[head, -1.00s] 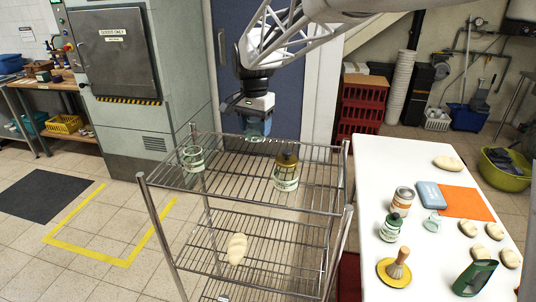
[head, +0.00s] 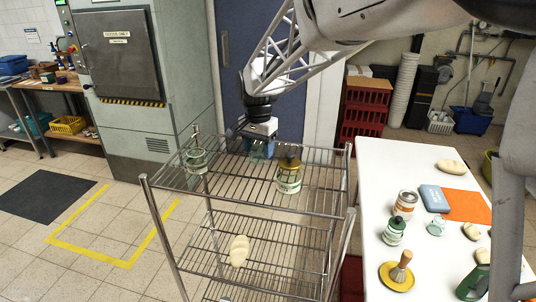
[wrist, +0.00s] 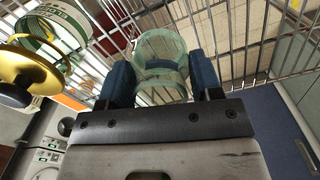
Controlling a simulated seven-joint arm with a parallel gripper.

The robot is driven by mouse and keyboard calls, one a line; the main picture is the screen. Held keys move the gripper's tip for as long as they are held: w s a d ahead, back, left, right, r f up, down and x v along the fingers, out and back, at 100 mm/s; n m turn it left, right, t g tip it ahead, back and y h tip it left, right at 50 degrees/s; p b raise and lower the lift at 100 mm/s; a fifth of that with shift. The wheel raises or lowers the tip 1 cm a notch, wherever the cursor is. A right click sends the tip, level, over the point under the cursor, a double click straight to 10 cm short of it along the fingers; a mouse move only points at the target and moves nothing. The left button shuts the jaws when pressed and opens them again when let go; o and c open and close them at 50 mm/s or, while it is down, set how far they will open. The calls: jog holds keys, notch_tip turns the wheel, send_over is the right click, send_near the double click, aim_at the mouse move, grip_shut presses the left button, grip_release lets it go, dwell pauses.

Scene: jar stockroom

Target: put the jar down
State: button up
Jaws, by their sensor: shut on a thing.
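My gripper (head: 260,146) is shut on a clear, green-tinted glass jar (wrist: 160,55). In the wrist view the jar sits between the two blue fingers, with the wire shelf behind it. In the head view the held jar is small and partly hidden by the fingers, near the back edge of the top shelf of the wire rack (head: 230,190). I cannot tell whether its base touches the wires. A gold-lidded jar with a white and green label (head: 289,178) stands on the same shelf to the right; it also shows in the wrist view (wrist: 30,72).
A glass jar with a pale label (head: 196,161) stands at the shelf's left end. A pale loaf-shaped thing (head: 239,251) lies on the lower shelf. A white table (head: 376,185) with a can, a green-capped bottle and other items stands at right. The shelf's front middle is clear.

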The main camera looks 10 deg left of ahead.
aim_at(259, 160)
jog(key=shift+f, duration=0.25)
jog(key=shift+f, duration=1.9)
jog(key=o, duration=0.9)
jog(key=shift+f, duration=0.1)
jog(key=shift+o, duration=0.2)
notch_tip(259, 160, up, 12)
